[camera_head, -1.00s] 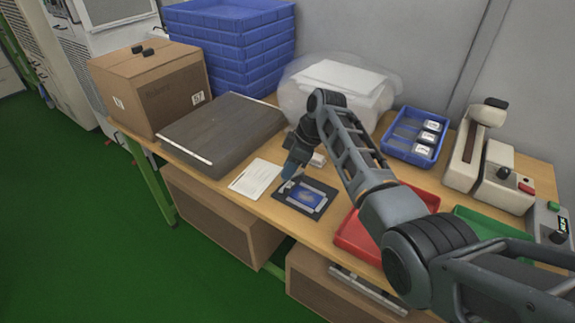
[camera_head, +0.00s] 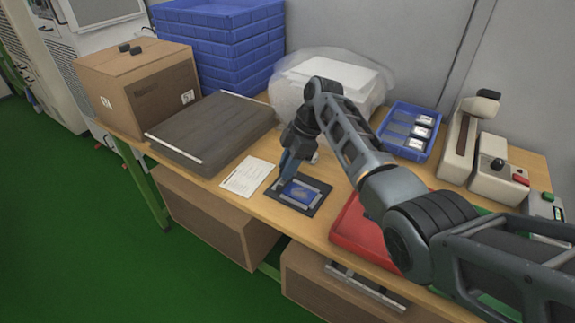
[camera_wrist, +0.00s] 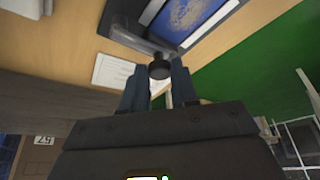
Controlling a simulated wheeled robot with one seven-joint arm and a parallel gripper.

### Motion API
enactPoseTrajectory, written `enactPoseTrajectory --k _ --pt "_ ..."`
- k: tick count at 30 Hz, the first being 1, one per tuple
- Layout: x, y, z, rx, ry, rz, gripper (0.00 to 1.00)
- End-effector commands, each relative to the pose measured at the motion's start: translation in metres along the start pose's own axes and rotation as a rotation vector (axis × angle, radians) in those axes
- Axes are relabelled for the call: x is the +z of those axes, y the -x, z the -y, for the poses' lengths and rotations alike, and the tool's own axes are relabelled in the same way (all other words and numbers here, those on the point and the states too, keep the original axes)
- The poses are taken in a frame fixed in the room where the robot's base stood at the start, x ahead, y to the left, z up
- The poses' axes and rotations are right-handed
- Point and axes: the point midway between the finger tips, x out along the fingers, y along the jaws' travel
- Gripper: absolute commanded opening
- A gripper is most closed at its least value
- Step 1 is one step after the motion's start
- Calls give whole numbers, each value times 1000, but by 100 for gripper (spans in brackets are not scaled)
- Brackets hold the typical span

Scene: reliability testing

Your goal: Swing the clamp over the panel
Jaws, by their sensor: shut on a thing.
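The blue panel (camera_head: 302,194) lies in a dark fixture (camera_head: 313,209) with pale bars along its edges, near the table's front. It also shows at the top of the wrist view (camera_wrist: 188,18). My gripper (camera_head: 283,184) points down at the fixture's left side. In the wrist view, my gripper (camera_wrist: 159,82) has its two fingers closed around the clamp's black round knob (camera_wrist: 159,67). The clamp's grey arm (camera_wrist: 138,41) runs from the knob along the panel's near edge in that view. In the head view the clamp is too small and covered to make out.
A white sheet (camera_head: 247,176) and a dark grey case (camera_head: 213,132) lie left of the fixture. A red tray (camera_head: 352,236) is close on the right, below my arm. A blue bin (camera_head: 407,132) and a white bagged bundle (camera_head: 336,75) stand behind.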

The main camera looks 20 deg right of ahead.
Motion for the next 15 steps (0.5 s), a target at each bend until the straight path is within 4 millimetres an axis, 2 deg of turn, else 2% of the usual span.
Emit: enactPoseTrajectory --k 5,6,13,15 --pt "1 0 0 -1 -2 1 0" --pt "1 0 0 -1 -2 1 31" --pt "1 0 0 -1 -2 1 53" --pt "1 0 0 -1 -2 1 55"
